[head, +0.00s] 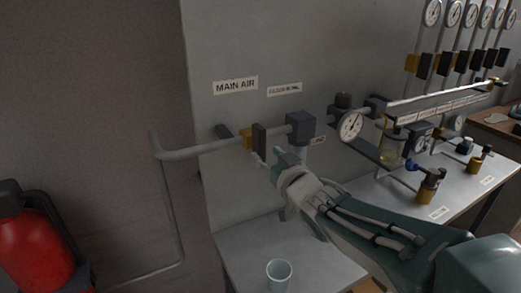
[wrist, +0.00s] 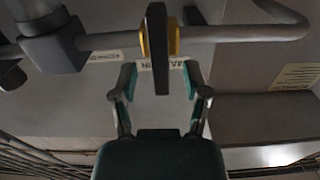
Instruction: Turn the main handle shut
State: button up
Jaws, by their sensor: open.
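The main handle (head: 259,139) is a dark flat lever on a yellow valve body (head: 246,139), on the grey pipe near the "MAIN AIR" label (head: 235,85). In the wrist view the dark handle (wrist: 156,38) looks crosswise to the pipe, with the yellow body (wrist: 174,41) behind it. My gripper (head: 277,160) is just below and right of the handle in the head view. In the wrist view my gripper (wrist: 160,84) is open, its teal-padded fingers either side of the handle's lower end. I see no contact; depth is hard to judge.
A dark box fitting (head: 300,128) and a pressure gauge (head: 350,126) sit right of the handle. A clear cup (head: 279,274) stands on the bench (head: 240,248) below. The pipe bends down at left, near a red extinguisher (head: 35,245).

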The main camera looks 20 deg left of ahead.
jog(key=v, duration=0.8)
jog(key=shift+f, duration=0.1)
jog(key=shift+d, duration=0.15)
